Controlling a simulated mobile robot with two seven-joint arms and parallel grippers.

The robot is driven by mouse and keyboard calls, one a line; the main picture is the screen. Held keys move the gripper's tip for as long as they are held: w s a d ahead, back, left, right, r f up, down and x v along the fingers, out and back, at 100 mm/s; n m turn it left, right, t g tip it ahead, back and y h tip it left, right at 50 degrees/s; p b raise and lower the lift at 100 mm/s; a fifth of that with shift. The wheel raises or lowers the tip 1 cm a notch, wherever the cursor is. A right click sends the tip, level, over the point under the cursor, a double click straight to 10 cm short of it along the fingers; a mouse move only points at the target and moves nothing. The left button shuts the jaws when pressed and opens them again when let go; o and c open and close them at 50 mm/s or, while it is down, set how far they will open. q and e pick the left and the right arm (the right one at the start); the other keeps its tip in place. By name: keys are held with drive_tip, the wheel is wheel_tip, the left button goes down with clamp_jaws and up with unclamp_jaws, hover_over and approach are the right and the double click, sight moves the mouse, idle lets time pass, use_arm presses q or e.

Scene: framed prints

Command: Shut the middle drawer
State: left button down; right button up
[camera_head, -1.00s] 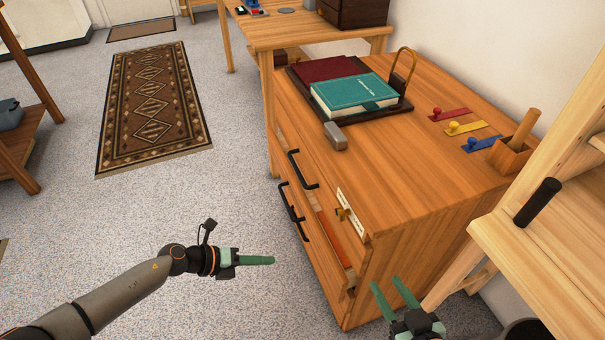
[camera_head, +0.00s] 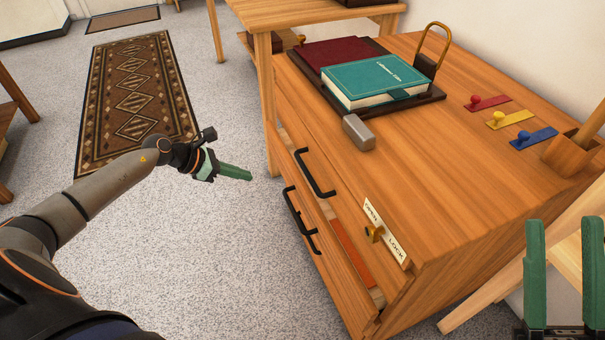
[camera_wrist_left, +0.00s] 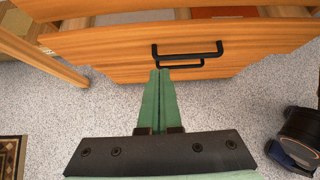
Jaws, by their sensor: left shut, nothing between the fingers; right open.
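The wooden cabinet (camera_head: 450,200) has a drawer standing partly out below its top drawer front. The open drawer's front (camera_head: 290,185) carries a black bar handle (camera_head: 297,222), and an orange-red strip (camera_head: 352,250) shows inside it. Another black handle (camera_head: 315,175) is on the front above. In the left wrist view the drawer front (camera_wrist_left: 110,50) and black handle (camera_wrist_left: 215,52) lie just beyond my fingertips. My left gripper (camera_head: 250,178) is shut and empty, in front of the drawer, apart from it in the head view. My right gripper (camera_head: 564,222) is open and empty beside the cabinet's right end.
A brass key (camera_head: 375,233) sits in an open/lock plate (camera_head: 386,232). A teal book (camera_head: 375,80), a grey block (camera_head: 358,132) and coloured knobbed strips (camera_head: 490,103) are on the cabinet top. A wooden table (camera_head: 300,30) stands behind.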

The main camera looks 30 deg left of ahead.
use_arm(q)
drive_tip(key=b, duration=0.4)
approach(296, 180)
drive_tip(key=x, duration=0.3)
drive_tip(key=f+x, duration=0.1)
drive_tip(key=x, duration=0.1)
drive_tip(key=shift+s+a, duration=0.15)
drive_tip(key=shift+a, duration=0.2)
drive_tip(key=shift+w+d+b, duration=0.3)
drive_tip(key=shift+w+d, duration=0.15)
drive_tip(key=shift+w, duration=0.05)
